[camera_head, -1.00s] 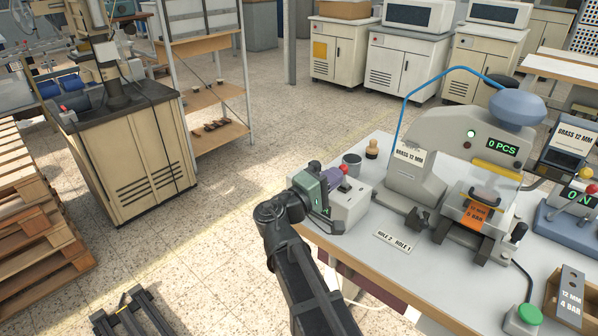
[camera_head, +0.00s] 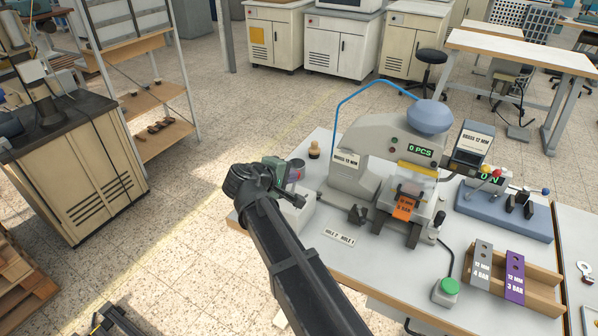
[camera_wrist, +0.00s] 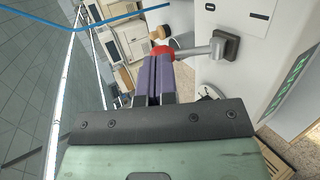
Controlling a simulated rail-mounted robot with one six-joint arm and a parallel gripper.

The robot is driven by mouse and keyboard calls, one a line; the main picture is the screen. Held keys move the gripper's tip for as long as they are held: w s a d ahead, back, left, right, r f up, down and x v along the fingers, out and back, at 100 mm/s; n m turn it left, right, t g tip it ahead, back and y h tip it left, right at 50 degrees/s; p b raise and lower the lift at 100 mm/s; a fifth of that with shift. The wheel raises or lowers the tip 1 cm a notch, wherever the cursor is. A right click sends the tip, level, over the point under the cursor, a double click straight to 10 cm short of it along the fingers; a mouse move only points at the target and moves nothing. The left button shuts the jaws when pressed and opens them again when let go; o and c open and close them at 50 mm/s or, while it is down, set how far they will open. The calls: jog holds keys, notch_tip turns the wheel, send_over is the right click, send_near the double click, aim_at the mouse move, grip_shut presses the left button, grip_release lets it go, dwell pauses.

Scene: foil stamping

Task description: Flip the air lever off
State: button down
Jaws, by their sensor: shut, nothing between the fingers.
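The lever shows in the wrist view as a red ball knob (camera_wrist: 162,52) on a grey shaft (camera_wrist: 198,49), running to a dark square mount on a pale box. My gripper's purple fingers (camera_wrist: 153,72) lie side by side, shut, with nothing between them. Their tips meet the red knob in the picture; I cannot tell whether they touch it. In the head view my gripper (camera_head: 294,174) is at the pale box (camera_head: 300,214) on the table's left end. My arm hides much of this box and the lever.
The stamping press (camera_head: 380,150) stands right of the box, with a blue hose above. A blue device (camera_head: 505,213) with several levers is further right. A wooden holder (camera_head: 520,292) and a green button (camera_head: 449,287) sit at the front. A wooden-handled stamp (camera_head: 314,149) stands behind the box.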

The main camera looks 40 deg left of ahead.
jog(key=shift+a+r, duration=0.1)
dwell(0.6)
jog(key=shift+s+r+p, duration=0.15)
jog(key=shift+r+p, duration=0.05)
jog(key=shift+p, duration=0.1)
jog(key=p+v, duration=0.7)
jog(key=v, duration=0.6)
jog(key=shift+r, duration=0.45)
